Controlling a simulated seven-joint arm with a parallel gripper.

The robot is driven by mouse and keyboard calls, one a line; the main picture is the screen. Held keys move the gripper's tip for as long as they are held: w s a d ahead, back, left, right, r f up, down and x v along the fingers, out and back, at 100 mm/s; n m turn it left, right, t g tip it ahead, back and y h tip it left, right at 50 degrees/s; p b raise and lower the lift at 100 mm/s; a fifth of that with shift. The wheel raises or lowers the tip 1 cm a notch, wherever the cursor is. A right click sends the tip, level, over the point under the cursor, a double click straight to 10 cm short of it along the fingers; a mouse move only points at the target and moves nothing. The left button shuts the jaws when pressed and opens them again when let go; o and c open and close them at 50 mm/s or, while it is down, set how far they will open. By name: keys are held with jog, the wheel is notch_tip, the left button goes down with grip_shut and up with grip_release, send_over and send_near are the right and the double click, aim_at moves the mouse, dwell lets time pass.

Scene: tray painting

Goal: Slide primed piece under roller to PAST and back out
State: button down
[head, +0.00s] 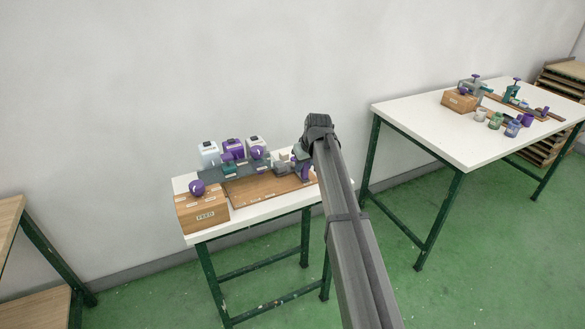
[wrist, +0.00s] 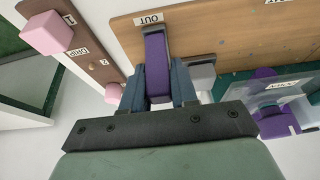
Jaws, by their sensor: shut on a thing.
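In the wrist view my gripper (wrist: 157,88) has its two blue fingers closed on a purple upright grip (wrist: 157,65), beside the OUT label (wrist: 148,19) on the wooden board (wrist: 225,30). A grey-white block (wrist: 201,76) sits just right of the fingers; I cannot tell if it is the primed piece. A purple part under a clear plate (wrist: 285,90) is at the right; whether it is the roller is unclear. In the head view my gripper (head: 303,168) is at the right end of the board (head: 262,190), partly hidden by my arm. The PAST mark is not readable.
A wooden box (head: 203,212) with a purple knob is at the table's left front. White containers (head: 233,149) with purple parts stand behind the board. Another table (head: 400,110) is at right.

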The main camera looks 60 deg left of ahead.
jog(key=shift+w, duration=0.5)
jog(key=c, duration=1)
grip_release()
jog(key=shift+o, duration=0.2)
jog(key=shift+d+r, duration=0.1)
jog(key=shift+r, duration=0.15)
jog(key=v, duration=1.3)
jog(key=shift+d+r, duration=0.1)
